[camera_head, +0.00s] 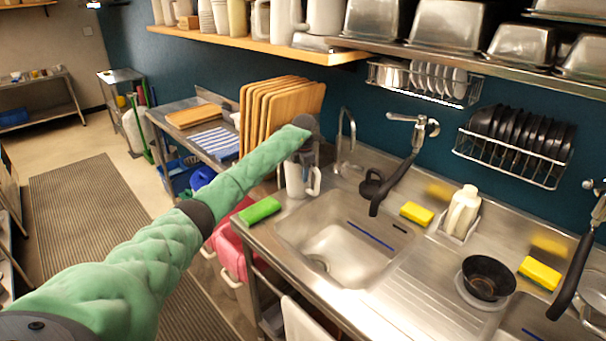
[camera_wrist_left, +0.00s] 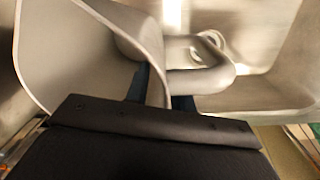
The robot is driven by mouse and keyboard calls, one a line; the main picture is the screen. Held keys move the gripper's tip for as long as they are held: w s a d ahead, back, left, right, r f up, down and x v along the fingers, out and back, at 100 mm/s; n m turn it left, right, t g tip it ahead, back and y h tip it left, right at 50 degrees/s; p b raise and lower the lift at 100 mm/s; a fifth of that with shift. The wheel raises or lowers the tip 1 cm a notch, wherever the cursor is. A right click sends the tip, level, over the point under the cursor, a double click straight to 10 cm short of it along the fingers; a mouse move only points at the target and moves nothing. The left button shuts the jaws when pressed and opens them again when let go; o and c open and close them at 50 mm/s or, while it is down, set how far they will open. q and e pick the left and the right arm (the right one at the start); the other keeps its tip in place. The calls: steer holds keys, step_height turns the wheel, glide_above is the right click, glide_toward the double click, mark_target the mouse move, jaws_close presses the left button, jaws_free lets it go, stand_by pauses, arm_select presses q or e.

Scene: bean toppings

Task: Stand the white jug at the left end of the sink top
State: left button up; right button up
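The white jug (camera_head: 296,184) is upright at the back left end of the steel sink top (camera_head: 262,235), left of the basin. Its handle faces right. I cannot tell whether its base touches the steel. My left gripper (camera_head: 304,158) is over the jug from above, its dark fingers (camera_wrist_left: 162,98) on either side of the jug's wall by the handle. In the left wrist view the open mouth of the jug (camera_wrist_left: 85,55) and its looped handle (camera_wrist_left: 205,78) fill the middle. The gripper looks shut on the wall. My right gripper is in no view.
A green sponge (camera_head: 260,210) lies at the front left edge, close to the jug. The tap (camera_head: 346,140) and basin (camera_head: 335,240) are to the right. Wooden boards (camera_head: 262,112) stand behind left. A yellow sponge (camera_head: 416,213) and white bottle (camera_head: 462,210) are further right.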

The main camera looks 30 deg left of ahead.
arm_select(q)
steer(key=shift+r, duration=0.2)
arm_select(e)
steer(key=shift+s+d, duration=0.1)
